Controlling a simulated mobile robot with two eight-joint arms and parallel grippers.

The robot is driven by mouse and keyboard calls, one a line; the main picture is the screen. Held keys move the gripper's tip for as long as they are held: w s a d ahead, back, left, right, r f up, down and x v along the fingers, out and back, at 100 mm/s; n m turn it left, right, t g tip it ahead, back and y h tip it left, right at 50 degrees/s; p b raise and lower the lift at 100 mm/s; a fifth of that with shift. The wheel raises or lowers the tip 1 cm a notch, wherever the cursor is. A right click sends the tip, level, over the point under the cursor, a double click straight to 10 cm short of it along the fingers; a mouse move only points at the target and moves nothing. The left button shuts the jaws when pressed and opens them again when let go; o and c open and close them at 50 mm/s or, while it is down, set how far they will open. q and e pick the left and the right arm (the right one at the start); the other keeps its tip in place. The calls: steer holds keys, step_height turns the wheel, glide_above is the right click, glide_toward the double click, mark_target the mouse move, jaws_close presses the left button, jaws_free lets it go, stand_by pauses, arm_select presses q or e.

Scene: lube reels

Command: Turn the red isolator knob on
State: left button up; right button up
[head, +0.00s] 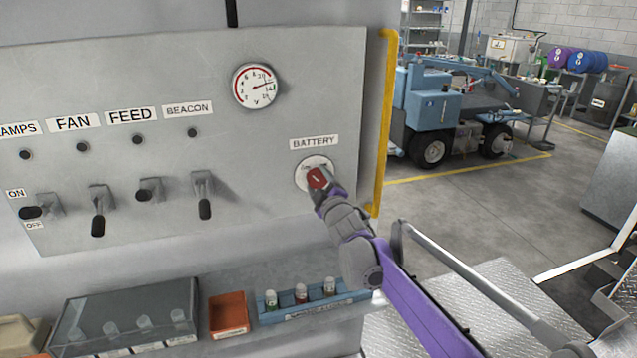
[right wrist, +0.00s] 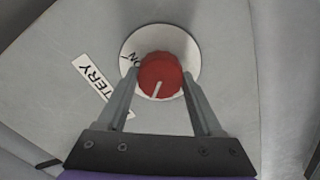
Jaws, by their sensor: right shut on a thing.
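The red isolator knob (head: 317,178) sits on a round white plate under the BATTERY label (head: 314,143), at the right of the grey panel (head: 300,90). In the right wrist view the red knob (right wrist: 160,75) shows a white pointer line running down and slightly left. An ON mark is partly visible on the plate (right wrist: 137,50), left of the knob. My right gripper (head: 319,188) is shut on the knob, with a finger on each side of it (right wrist: 158,95). My left gripper is not in view.
Several toggle switches (head: 97,212) and a dial gauge (head: 254,86) are on the panel. A yellow rail (head: 384,120) runs along its right edge. Below are an orange bin (head: 228,313) and a blue rack of vials (head: 312,298). A blue vehicle (head: 440,105) stands beyond.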

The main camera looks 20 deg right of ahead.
steer(key=m+b, duration=0.1)
steer(key=m, duration=0.3)
steer(key=m+b, duration=0.1)
steer(key=m, duration=0.3)
steer(key=shift+d+m+b, duration=0.1)
steer(key=shift+m+b, duration=0.2)
steer(key=shift+m, duration=0.1)
steer(key=m+b, duration=0.1)
steer(key=m, duration=0.3)
steer(key=shift+m, duration=0.3)
steer(key=shift+d+m+b, duration=0.1)
steer(key=shift+m+b, duration=0.35)
steer(key=shift+m, duration=1.55)
steer(key=o, duration=1.4)
steer(key=shift+c, duration=0.2)
